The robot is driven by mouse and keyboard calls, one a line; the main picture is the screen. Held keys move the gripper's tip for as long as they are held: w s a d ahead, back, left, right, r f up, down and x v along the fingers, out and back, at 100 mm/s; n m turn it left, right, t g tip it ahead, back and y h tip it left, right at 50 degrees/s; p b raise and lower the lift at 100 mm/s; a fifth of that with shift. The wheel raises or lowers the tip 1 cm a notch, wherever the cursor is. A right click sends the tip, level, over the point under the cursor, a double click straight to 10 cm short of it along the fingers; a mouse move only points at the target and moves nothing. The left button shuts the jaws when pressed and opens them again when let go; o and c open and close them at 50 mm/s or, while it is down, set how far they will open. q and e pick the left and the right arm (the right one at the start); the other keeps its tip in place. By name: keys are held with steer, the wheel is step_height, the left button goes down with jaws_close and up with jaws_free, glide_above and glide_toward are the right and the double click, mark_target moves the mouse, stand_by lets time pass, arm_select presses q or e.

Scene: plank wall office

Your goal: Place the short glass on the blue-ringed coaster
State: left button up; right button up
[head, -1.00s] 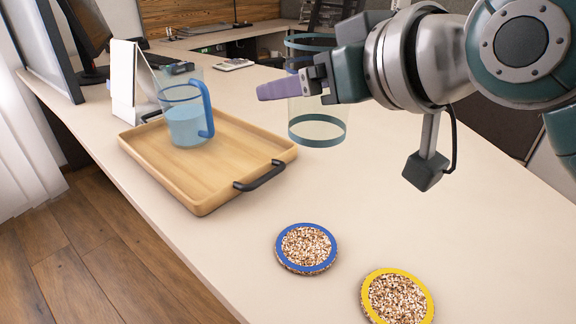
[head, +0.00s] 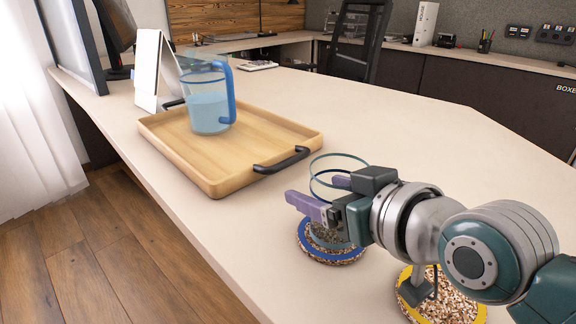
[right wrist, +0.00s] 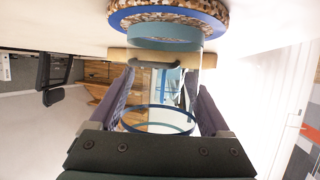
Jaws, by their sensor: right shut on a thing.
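The glass is upright over the blue-ringed coaster (head: 303,243), a speckled disc with a blue edge. In the right wrist view the glass's teal base band (right wrist: 165,37) appears right against the blue-ringed coaster (right wrist: 165,14). I cannot tell whether it touches or hovers just above. My left gripper is not in view.
A yellow-ringed coaster (head: 468,305) lies at the lower right, partly under my right arm. A wooden tray (head: 215,175) with black handles holds a blue-handled pitcher (head: 208,112) of bluish liquid. The desk's right side behind my arm is clear.

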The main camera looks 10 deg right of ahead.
steer(key=shift+r, duration=0.1)
steer(key=shift+f, duration=0.2)
steer(key=o, duration=1.4)
